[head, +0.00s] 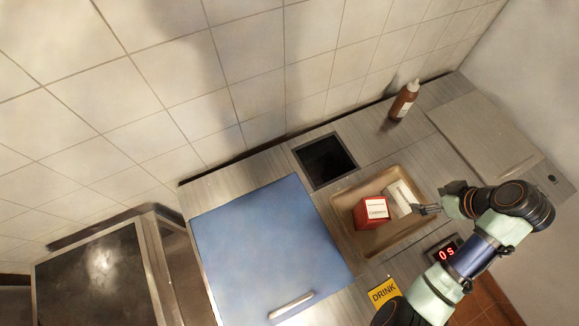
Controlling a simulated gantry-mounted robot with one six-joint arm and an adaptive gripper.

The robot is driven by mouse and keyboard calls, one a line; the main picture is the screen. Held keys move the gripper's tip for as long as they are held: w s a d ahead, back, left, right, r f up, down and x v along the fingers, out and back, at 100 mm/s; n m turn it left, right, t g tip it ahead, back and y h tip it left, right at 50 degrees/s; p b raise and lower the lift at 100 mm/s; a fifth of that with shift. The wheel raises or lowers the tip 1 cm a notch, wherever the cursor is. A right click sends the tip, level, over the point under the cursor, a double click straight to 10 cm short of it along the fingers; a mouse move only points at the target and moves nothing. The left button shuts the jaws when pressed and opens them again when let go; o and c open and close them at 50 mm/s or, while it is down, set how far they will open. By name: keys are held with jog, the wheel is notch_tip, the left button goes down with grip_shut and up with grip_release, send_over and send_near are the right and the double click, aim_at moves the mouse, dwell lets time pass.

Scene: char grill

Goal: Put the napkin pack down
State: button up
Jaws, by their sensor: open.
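A pale, flat pack that looks like the napkin pack (399,198) lies in the right part of a tan tray (341,206) in the head view. A red box (371,213) with a white printed label sits beside it on the left, in the same tray. My gripper (428,207) is open at the right side of the pale pack, with a fingertip close to its edge. I cannot tell whether they touch. The gripper and wrist cover part of the tray's right side.
A dark square opening (325,160) lies behind the tray, and a brown bottle (403,101) stands near the wall. A blue board (258,245) with a pale handle is left. A display (446,252) reading "0 s" and a yellow DRINK card (383,292) are in front. A grey panel (484,138) is back right.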

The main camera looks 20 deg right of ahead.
jog(key=w+a+r+t+h, duration=0.1)
jog(key=w+a+r, duration=0.1)
jog(key=w+a, duration=0.45)
jog(key=w+a+r+t, duration=0.15)
jog(key=w+a, duration=0.25)
jog(key=a, duration=0.5)
jog(key=w+a+r+t+h, duration=0.1)
jog(key=w+a+r, duration=0.1)
jog(key=w+a, duration=0.45)
jog(key=s+a+r+t+p, duration=0.2)
jog(key=a+r, duration=0.5)
jog(key=a, duration=0.3)
jog(key=s+a+r+m+t+y+p, duration=0.1)
jog(key=s+a+r+t+p, duration=0.1)
jog(key=a+r, duration=0.4)
jog(key=a+t, duration=0.1)
jog(key=a, duration=0.3)
jog(key=shift+s+r+m, duration=0.2)
jog(key=shift+r+m, duration=0.1)
jog(key=shift+r, duration=0.1)
